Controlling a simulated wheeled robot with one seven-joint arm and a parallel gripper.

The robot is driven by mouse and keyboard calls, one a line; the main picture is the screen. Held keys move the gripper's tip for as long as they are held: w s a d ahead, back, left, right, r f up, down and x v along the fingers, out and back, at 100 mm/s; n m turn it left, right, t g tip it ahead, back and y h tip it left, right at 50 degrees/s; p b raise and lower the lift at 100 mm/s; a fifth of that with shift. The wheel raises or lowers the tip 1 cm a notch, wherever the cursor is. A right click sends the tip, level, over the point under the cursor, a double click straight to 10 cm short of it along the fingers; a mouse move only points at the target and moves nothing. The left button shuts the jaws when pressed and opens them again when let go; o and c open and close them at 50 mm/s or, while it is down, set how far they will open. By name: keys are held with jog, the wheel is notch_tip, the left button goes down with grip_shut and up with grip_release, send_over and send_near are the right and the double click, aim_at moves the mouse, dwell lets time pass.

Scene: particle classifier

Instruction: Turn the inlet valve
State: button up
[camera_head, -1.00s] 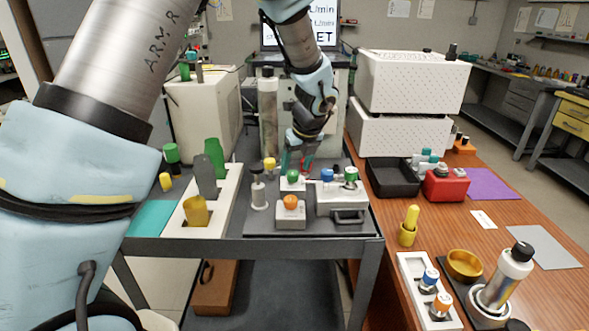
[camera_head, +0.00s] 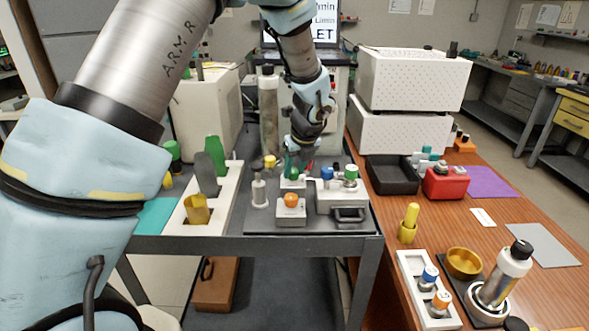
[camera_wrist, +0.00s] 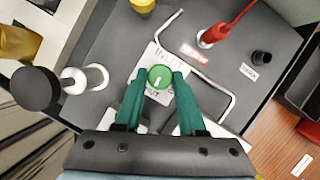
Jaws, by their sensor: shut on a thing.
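The inlet valve (camera_wrist: 158,77) is a round green knob with a white pointer mark, on a small light plate lettered INLET. In the wrist view my gripper (camera_wrist: 159,80) has its two green fingers on either side of the knob, shut on it. In the head view my gripper (camera_head: 292,170) reaches down to the cart top, and its fingers largely hide the knob.
A grey block with an orange knob (camera_head: 291,201) stands in front of the valve. A box with blue and green knobs (camera_head: 341,200) is to its right. A white rack (camera_head: 227,180) is to the left. A bent metal tube (camera_wrist: 222,82) and a red plug (camera_wrist: 208,38) lie close by.

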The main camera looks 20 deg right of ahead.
grip_shut()
jog(key=shift+n, duration=0.3)
jog(key=n, duration=0.2)
jog(key=n+y+p, duration=0.1)
jog(key=shift+d+n+y, duration=0.2)
jog(key=shift+n+y, duration=0.1)
jog(key=shift+n, duration=0.1)
jog(key=n, duration=0.2)
jog(key=n+g+y+p, duration=0.1)
jog(key=n, duration=0.1)
jog(key=shift+w+d+y, duration=0.15)
jog(key=shift+y, duration=0.15)
jog(key=n+g, duration=0.1)
jog(key=n, duration=0.1)
jog(key=n+p, duration=0.1)
jog(key=n, duration=0.2)
jog(key=shift+w+g+y, duration=0.15)
jog(key=shift+g+y, duration=0.25)
jog(key=shift+w+n+g, duration=0.15)
jog(key=shift+n+g, duration=0.65)
jog(key=shift+n, duration=1.4)
